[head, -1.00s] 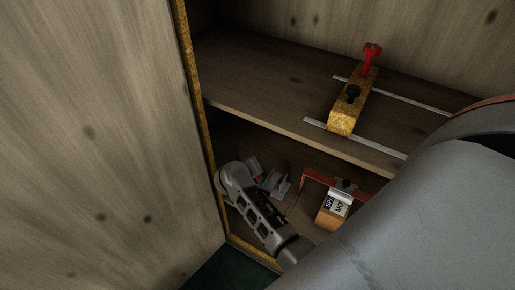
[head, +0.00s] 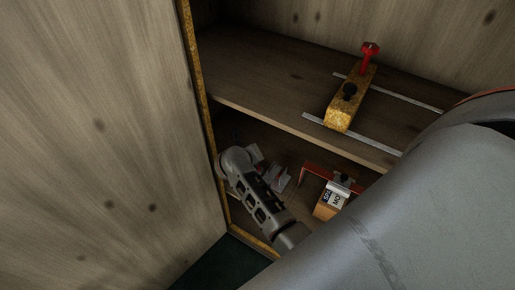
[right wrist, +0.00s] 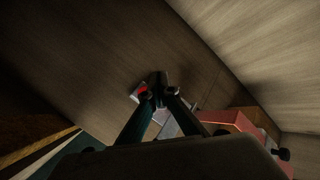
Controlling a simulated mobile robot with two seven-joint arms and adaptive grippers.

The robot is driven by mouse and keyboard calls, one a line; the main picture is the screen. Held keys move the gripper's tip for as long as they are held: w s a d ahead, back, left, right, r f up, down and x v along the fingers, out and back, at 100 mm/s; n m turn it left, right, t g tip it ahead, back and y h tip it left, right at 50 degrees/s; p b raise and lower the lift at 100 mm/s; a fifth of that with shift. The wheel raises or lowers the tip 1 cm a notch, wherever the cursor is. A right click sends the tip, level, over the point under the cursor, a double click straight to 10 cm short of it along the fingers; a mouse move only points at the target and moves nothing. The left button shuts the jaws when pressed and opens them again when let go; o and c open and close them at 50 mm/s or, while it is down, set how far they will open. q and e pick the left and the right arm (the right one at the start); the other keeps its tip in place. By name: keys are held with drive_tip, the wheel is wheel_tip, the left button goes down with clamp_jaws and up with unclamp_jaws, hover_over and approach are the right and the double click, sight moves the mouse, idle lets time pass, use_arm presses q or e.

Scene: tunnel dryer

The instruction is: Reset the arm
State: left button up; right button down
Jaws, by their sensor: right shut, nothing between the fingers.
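My right gripper (right wrist: 162,88) comes up from the bottom of the right wrist view. Its two dark fingers meet at the tips, shut with nothing between them. The tips are over a brown wooden surface, and a small red and white thing (right wrist: 138,92) shows beside them. Whether they touch it I cannot tell. A red part (right wrist: 235,119) lies right of the fingers. In the head view my large grey arm link fills the lower right, and I cannot clearly make out the right gripper there. My left gripper is not in view.
A wooden shelf (head: 250,85) carries a yellow block (head: 345,105) with a red knob and two metal strips. In the compartment below are a red bracket (head: 318,171) and a labelled block (head: 328,203). A pale wooden panel (head: 90,150) stands at left.

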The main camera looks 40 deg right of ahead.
idle(0.3)
